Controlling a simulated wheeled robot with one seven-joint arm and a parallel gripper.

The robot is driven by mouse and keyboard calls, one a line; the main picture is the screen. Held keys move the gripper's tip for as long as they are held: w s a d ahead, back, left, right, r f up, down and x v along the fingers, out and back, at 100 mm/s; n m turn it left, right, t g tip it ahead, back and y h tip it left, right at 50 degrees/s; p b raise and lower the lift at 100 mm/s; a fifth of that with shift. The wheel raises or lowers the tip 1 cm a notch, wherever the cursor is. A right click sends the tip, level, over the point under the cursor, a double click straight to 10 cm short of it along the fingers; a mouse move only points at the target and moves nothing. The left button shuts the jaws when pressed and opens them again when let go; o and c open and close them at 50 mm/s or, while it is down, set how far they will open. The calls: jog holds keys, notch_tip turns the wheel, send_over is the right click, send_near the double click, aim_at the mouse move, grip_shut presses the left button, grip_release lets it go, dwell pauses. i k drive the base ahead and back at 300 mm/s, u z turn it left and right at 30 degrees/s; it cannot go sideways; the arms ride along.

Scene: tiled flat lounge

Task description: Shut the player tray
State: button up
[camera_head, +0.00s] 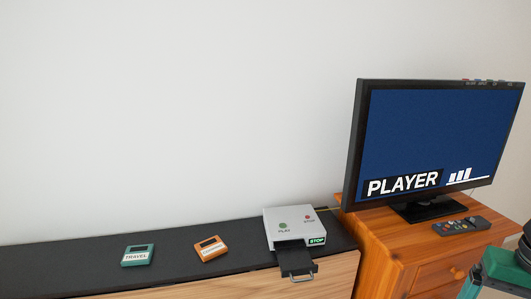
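The player (290,221) is a light grey box on the black-topped cabinet, left of the television. Its top has a green button marked PLAY and a red button marked STOP. A small green display at its front right reads STOP. The black player tray (295,259) sticks out of the front, with a handle at its outer end near the cabinet's front edge. The tray is out and looks empty. A teal and black part at the lower right edge appears to be my arm. My gripper's fingers are not in view.
A teal cartridge labelled TRAVEL (138,255) and an orange cartridge (209,248) lie on the black top (60,262), left of the player. A television (430,140) showing PLAYER and a dark remote (461,226) are on the wooden chest (400,250) at right.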

aim_at(294, 257)
jog(key=z, duration=0.95)
jog(key=k, duration=1.4)
jog(key=u, duration=0.85)
jog(key=i, duration=1.05)
jog(key=z, duration=0.05)
